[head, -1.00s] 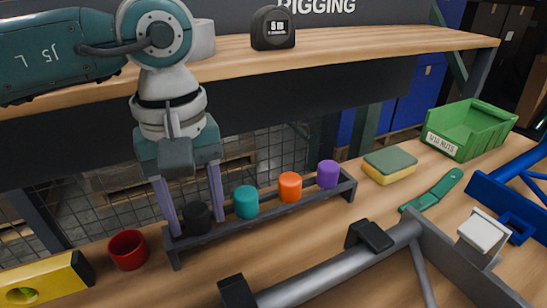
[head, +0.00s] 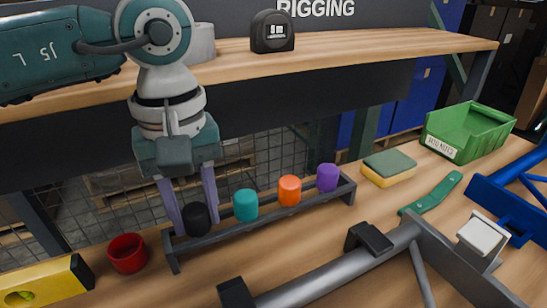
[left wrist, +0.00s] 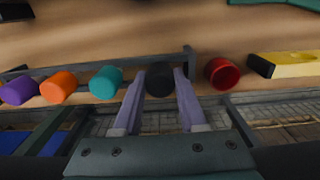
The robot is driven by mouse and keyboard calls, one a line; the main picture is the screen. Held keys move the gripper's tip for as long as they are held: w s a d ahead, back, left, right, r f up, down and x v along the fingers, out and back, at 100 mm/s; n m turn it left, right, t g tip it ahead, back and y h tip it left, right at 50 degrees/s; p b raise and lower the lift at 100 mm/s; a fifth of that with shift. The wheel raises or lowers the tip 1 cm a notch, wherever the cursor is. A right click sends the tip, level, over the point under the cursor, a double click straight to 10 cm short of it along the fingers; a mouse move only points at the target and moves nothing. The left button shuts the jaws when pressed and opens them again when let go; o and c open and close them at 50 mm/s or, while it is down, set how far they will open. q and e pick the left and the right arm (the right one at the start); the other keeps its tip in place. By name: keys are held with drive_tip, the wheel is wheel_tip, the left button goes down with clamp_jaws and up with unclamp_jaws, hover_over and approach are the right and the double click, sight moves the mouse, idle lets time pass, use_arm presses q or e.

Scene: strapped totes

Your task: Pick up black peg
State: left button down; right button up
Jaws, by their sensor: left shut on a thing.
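The black peg (head: 196,217) stands upright at the left end of a dark rack. My left gripper (head: 196,222) comes down from above with its two purple fingers shut on the black peg, one on each side. In the left wrist view the black peg (left wrist: 159,80) sits between the fingertips of the left gripper (left wrist: 160,82). The peg is still at the rack, and its lower part is hidden by the rack's front edge. My right gripper is not in view.
Teal (head: 246,205), orange (head: 290,191) and purple (head: 327,177) pegs stand along the rack (head: 265,218) to the right. A red cup (head: 127,254) and yellow level (head: 45,283) are at left. A wooden shelf (head: 350,45) with a tape measure (head: 272,31) is behind.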

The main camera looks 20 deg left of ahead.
use_arm(q)
wheel_tip(320, 180, up, 19)
drive_tip(key=p, duration=0.2)
wheel_tip(320, 180, up, 6)
drive_tip(key=p, duration=0.4)
hover_over(194, 208)
drive_tip(key=shift+f, duration=0.2)
